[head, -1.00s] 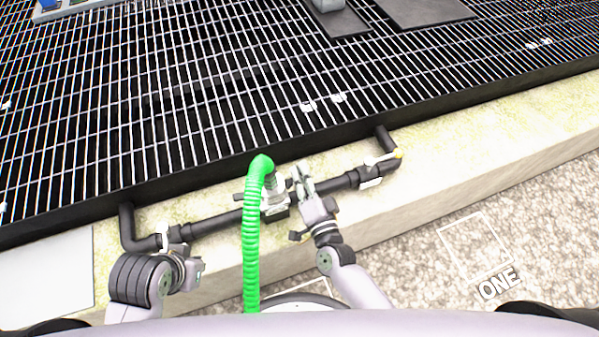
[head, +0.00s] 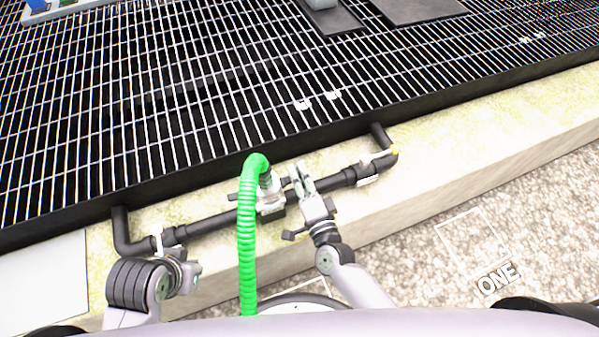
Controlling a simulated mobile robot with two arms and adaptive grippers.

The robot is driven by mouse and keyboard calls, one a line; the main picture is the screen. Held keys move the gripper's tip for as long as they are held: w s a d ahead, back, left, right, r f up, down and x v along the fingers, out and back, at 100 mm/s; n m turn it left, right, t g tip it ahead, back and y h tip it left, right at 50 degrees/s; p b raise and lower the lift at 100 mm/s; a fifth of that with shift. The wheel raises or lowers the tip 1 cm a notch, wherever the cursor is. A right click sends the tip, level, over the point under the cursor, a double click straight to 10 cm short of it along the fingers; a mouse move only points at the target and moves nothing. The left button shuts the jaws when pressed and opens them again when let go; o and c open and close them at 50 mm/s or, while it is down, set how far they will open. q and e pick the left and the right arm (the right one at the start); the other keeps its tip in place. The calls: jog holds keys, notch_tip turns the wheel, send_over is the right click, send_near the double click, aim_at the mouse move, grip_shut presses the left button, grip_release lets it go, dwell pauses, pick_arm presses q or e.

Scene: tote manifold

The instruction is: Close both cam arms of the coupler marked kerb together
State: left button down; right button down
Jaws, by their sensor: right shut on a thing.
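The coupler (head: 268,190) is a pale grey fitting at the end of the green hose (head: 247,240), on the black manifold pipe. Its marking is too small to read. Its cam arms are hard to make out; the hose hides part of its left side. My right gripper (head: 298,177) is at the coupler's right side, shut on a thin part there that looks like a cam arm. My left gripper (head: 183,258) is low at the left, near the pipe's left end and apart from the coupler. Its fingers do not show clearly.
The black pipe (head: 215,222) runs along a pale kerb, with fittings with white parts near both ends. A dark metal grating (head: 180,110) lies behind it. A pale slab (head: 40,270) is at the left.

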jog(key=c, duration=2)
grip_release()
jog(key=shift+o, duration=0.2)
jog(key=shift+s, duration=0.1)
jog(key=v, duration=1.1)
jog(key=shift+s, duration=0.35)
jog(key=shift+d, duration=0.15)
